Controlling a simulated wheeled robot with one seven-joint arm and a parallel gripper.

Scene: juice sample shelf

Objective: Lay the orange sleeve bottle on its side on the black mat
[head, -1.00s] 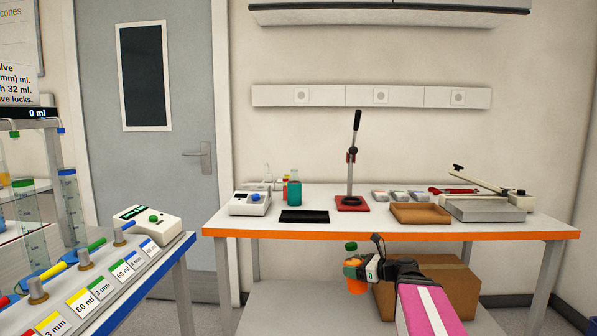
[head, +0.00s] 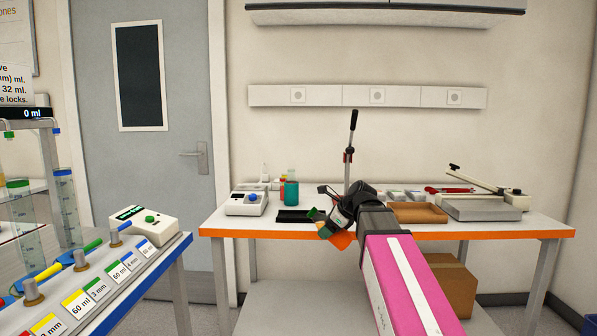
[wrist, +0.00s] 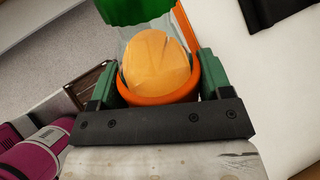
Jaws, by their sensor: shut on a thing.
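The orange sleeve bottle (head: 340,239) is in my gripper (head: 327,226), tilted, in front of the table's orange front edge. In the wrist view the bottle (wrist: 157,68) shows its green cap, clear neck and orange sleeve. The green fingers of my gripper (wrist: 155,90) are shut on it, one on each side. The black mat (head: 294,216) lies on the table top just beyond and left of my gripper, partly hidden by it. A dark strip at the top right of the wrist view looks like the mat (wrist: 272,10).
A teal bottle (head: 291,193) and a white device (head: 247,204) stand behind and left of the mat. The lever press (head: 350,150) stands behind my arm. A brown tray (head: 418,213) is to the right. A cardboard box (head: 453,287) is under the table.

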